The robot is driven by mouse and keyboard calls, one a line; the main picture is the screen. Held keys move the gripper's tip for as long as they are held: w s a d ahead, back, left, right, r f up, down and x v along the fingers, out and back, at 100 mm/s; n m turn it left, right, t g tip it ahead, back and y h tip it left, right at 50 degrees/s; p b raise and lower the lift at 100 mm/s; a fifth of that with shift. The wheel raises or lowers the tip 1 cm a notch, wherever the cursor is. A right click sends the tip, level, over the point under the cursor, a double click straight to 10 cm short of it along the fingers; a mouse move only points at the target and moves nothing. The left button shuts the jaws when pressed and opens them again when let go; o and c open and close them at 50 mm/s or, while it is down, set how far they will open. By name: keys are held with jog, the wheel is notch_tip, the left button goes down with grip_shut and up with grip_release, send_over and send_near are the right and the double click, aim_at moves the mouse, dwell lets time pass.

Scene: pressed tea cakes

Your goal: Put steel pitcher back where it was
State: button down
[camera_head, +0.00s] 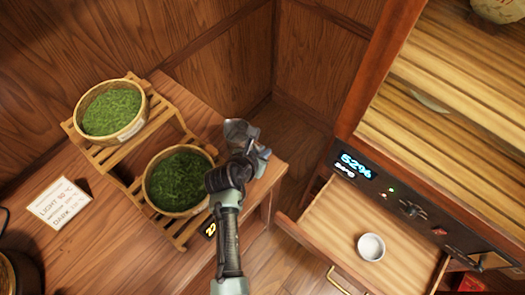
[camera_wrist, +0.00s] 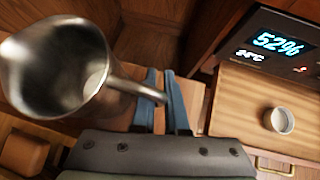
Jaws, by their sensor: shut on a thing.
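The steel pitcher (camera_wrist: 62,75) fills the left of the wrist view, its open mouth showing an empty-looking inside. My gripper (camera_wrist: 162,92) is shut on its handle, with the blue fingers on either side. In the head view the pitcher (camera_head: 237,130) shows at the end of my arm, partly hidden by my gripper (camera_head: 256,160). It is near the right end of the wooden table (camera_head: 98,238), beside the bamboo rack. I cannot tell whether its base touches anything.
Two bowls of green tea leaves (camera_head: 112,112) (camera_head: 180,180) stand on the slatted rack (camera_head: 133,166). A label card (camera_head: 58,200) lies at left. At right, an open drawer (camera_head: 330,225) holds a small white cup (camera_head: 371,247) below a cabinet with a 52% display (camera_head: 356,165).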

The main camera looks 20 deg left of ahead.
jog(key=shift+w+f, duration=0.1)
jog(key=shift+f, duration=0.25)
jog(key=shift+f, duration=0.1)
jog(key=c, duration=0.9)
grip_release()
jog(key=shift+c, duration=0.2)
jog(key=shift+r, duration=0.2)
jog(key=p+v, duration=0.1)
jog(key=v, duration=1.1)
